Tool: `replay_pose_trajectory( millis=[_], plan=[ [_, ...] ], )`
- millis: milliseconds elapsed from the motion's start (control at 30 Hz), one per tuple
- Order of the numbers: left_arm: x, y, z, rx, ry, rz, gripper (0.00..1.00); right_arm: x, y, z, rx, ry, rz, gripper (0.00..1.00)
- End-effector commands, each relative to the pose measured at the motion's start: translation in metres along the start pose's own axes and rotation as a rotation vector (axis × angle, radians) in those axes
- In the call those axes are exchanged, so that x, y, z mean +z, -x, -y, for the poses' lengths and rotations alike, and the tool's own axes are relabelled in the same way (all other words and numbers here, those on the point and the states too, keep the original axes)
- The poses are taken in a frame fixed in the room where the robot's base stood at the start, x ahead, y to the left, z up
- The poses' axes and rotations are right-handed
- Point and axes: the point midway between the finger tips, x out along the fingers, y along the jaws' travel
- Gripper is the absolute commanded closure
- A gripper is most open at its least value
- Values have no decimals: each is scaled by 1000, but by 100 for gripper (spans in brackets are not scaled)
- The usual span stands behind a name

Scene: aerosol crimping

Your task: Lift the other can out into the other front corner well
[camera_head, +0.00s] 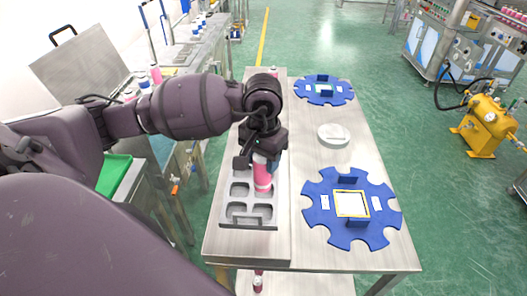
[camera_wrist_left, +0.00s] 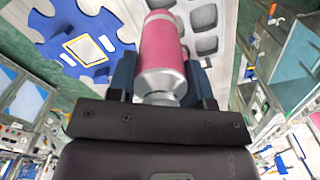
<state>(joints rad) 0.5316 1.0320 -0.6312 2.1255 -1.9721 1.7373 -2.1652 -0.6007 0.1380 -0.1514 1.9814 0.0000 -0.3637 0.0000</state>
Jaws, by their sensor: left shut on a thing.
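My left gripper (camera_head: 262,157) is shut on a pink can (camera_head: 262,178) with a silver end, holding it over the grey tray with wells (camera_head: 260,222). In the left wrist view the can (camera_wrist_left: 162,45) sits between the two fingers (camera_wrist_left: 160,75). The can looks roughly upright in the head view; I cannot tell whether its base touches the tray. Several wells near the front of the tray look empty. The tray's rear part is hidden behind my arm and gripper. My right gripper is not in view.
Two blue notched discs lie on the table to the right, one near (camera_head: 317,222) and one far (camera_head: 312,97). A round pale metal piece (camera_head: 333,135) lies between them. A green tray (camera_head: 114,175) is at the left. Bare tabletop lies around the pale piece.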

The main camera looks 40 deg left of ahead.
Motion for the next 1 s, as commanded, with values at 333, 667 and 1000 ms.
replay_pose_trajectory(
  millis=[333,667,1000],
  plan=[
    [0,-17,0,1,1,2,88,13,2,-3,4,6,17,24],
    [0,-43,0,2,0,2,88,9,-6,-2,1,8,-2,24],
    [0,-69,0,0,-1,1,88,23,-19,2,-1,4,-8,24]
  ],
)
